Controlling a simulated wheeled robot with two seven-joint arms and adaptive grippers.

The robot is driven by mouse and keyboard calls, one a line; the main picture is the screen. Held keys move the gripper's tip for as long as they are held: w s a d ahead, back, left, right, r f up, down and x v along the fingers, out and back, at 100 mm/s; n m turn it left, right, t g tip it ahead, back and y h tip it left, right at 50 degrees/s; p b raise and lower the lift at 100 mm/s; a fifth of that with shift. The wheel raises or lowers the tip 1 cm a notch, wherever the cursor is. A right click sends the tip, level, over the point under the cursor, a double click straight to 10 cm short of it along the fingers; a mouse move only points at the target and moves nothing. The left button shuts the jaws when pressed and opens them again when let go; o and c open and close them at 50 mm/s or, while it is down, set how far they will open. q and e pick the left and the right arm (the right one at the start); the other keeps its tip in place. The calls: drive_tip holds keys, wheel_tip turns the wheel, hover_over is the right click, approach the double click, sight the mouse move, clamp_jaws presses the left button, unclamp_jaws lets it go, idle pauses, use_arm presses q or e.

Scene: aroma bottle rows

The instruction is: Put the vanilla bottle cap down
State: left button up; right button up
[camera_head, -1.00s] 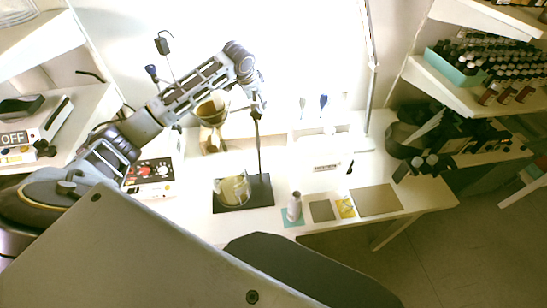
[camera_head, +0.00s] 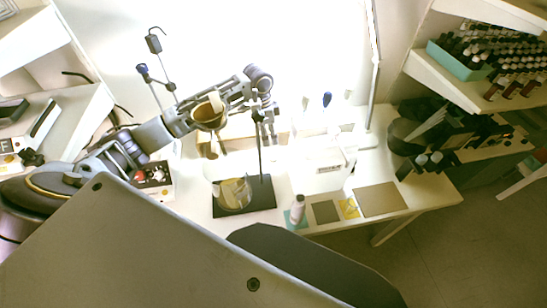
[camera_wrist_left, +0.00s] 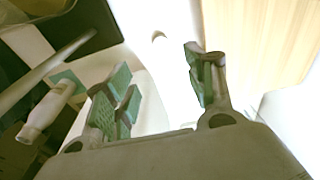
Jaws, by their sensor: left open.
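My left gripper (camera_head: 268,116) hangs above the white table, behind and left of the white bottle in the head view. In the left wrist view its green-padded fingers (camera_wrist_left: 163,92) stand apart, with nothing held between them. The white bottle (camera_head: 298,208) stands on a teal mat (camera_head: 288,221); it also shows in the left wrist view (camera_wrist_left: 46,113), left of the fingers. A small dark crescent (camera_wrist_left: 158,35) lies on the white surface beyond the fingers; I cannot tell whether it is the cap. My right gripper is not in view.
A black stand base (camera_head: 262,196) with a thin upright post and a glass vessel (camera_head: 234,192) is close below the left gripper. A grey square (camera_head: 325,211), a yellow card (camera_head: 349,207) and a tan board (camera_head: 381,199) lie right of the bottle. Shelves hold several dark bottles at right.

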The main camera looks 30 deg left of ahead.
use_arm(q)
drive_tip(key=shift+f, duration=0.1)
hover_over(273, 157)
drive_tip(key=f, duration=0.7)
drive_tip(key=shift+s+a+f, duration=0.1)
drive_tip(key=shift+s+a, duration=0.15)
drive_tip(key=shift+a, duration=0.05)
drive_tip(key=shift+f, duration=0.5)
drive_tip(key=shift+w, duration=0.1)
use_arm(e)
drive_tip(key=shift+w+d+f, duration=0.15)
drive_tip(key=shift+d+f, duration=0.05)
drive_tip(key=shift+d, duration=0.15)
use_arm(q)
drive_tip(key=shift+d+f, duration=0.1)
drive_tip(key=shift+f, duration=0.05)
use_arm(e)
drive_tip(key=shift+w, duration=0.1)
use_arm(q)
drive_tip(key=shift+w+d+f, duration=0.1)
drive_tip(key=shift+f, duration=1.15)
drive_tip(key=shift+w+d+f, duration=0.1)
drive_tip(key=shift+f, duration=1.15)
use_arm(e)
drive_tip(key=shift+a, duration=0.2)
use_arm(q)
drive_tip(key=shift+c, duration=0.3)
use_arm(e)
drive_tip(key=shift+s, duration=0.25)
